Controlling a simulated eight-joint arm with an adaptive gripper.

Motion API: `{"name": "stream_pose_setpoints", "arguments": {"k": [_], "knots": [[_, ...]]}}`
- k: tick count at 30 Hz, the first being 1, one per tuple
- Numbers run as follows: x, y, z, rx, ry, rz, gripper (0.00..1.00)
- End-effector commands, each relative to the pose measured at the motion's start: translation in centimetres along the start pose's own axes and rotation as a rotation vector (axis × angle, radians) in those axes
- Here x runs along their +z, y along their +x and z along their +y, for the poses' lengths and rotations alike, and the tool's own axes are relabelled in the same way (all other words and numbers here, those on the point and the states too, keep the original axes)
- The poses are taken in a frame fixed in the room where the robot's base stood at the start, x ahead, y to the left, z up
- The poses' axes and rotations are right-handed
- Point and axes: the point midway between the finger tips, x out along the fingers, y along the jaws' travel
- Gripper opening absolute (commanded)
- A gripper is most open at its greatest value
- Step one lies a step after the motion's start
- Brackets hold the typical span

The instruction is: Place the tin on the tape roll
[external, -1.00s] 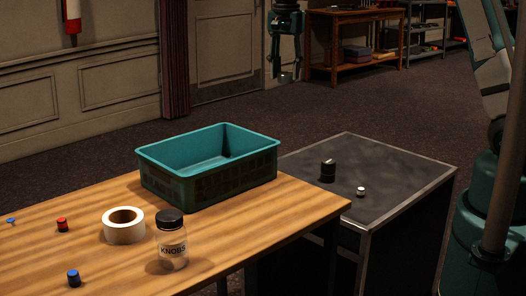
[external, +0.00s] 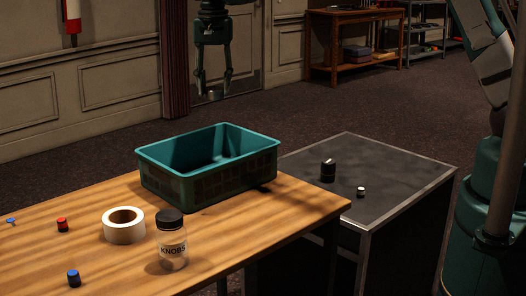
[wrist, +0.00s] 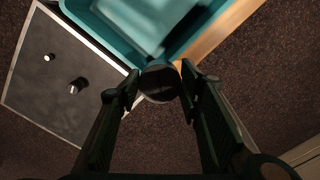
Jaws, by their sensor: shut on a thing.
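The white tape roll (external: 124,225) lies flat on the wooden table, its hole facing up. My gripper (external: 213,88) is in the air above and behind the teal crate, well away from the tape roll. It is shut on a small, dark round tin (wrist: 159,83), which sits between the fingertips in the wrist view. In the external view the tin (external: 214,95) shows as a small grey shape at the fingertips. The tape roll does not show in the wrist view.
A teal crate (external: 152,178) stands on the table behind the tape roll. A clear jar with a black lid (external: 172,243) labelled KNOBS stands right of the roll. Red (external: 62,225) and blue (external: 73,278) knobs lie nearby. A lower dark table (external: 400,175) is at the right.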

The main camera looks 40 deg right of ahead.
Motion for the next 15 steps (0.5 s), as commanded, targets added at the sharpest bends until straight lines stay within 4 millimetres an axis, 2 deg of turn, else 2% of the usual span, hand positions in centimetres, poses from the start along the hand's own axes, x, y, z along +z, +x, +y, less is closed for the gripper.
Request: {"name": "stream_pose_setpoints", "arguments": {"k": [3, 15], "knots": [[3.2, -0.1, -2.1, 0.000, -0.050, 0.000, 0.24], [13.9, -0.1, -7.8, 0.000, -0.211, 0.000, 0.24]]}}
